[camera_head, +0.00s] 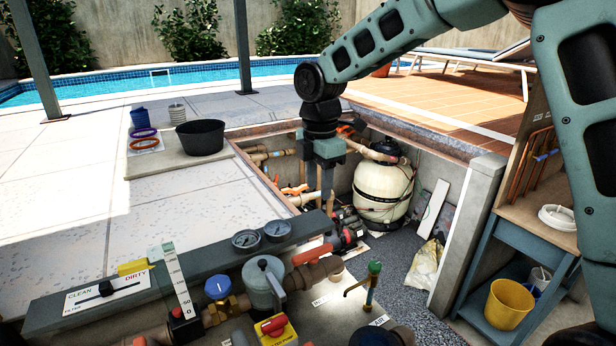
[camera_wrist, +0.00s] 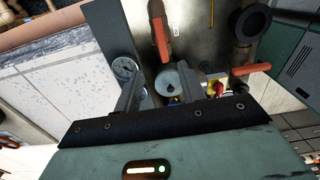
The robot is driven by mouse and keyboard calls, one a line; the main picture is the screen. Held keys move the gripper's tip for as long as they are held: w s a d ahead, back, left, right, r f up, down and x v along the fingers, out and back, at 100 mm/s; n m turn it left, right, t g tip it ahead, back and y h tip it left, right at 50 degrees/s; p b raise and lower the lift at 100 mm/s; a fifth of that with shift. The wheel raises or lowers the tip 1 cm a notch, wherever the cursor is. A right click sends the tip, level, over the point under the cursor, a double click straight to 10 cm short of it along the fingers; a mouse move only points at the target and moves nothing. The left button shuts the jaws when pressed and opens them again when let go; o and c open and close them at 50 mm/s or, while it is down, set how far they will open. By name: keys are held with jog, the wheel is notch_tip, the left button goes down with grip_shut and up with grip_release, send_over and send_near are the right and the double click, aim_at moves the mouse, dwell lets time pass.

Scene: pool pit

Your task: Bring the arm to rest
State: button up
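My arm (camera_head: 380,45) reaches in from the upper right and bends down at a dark wrist joint. My gripper (camera_head: 322,205) points down over the pump pit, above the pipework and behind the two pressure gauges in the head view. In the wrist view my gripper (camera_wrist: 172,92) shows two grey fingers standing apart, with pipework visible between them. It is open, and I see nothing held. Whether the fingertips touch anything below is hard to tell.
Close by are a red-handled valve (camera_head: 312,254), gauges (camera_head: 277,230), a brass tap (camera_head: 364,285) and a cream filter tank (camera_head: 383,192). A blue bench (camera_head: 510,245) with a yellow bucket (camera_head: 509,304) stands at right. Paving at left is mostly clear around a black tub (camera_head: 200,138).

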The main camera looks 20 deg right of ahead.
jog(key=s+a+f+m+b, duration=0.1)
jog(key=s+a+m, duration=0.1)
jog(key=s+a, duration=0.35)
jog(key=s+a+f+m+b, duration=0.2)
jog(key=s+a, duration=0.1)
jog(key=s, duration=0.6)
jog(key=s+f+m+b, duration=0.1)
jog(key=s+m, duration=0.3)
jog(key=s, duration=0.5)
jog(key=s+f+m+b, duration=0.1)
jog(key=s+f+m, duration=0.2)
jog(key=s, duration=0.5)
jog(key=shift+s+d+f+m+y, duration=0.3)
jog(key=shift+s+d+f+m, duration=0.1)
jog(key=shift+m, duration=0.4)
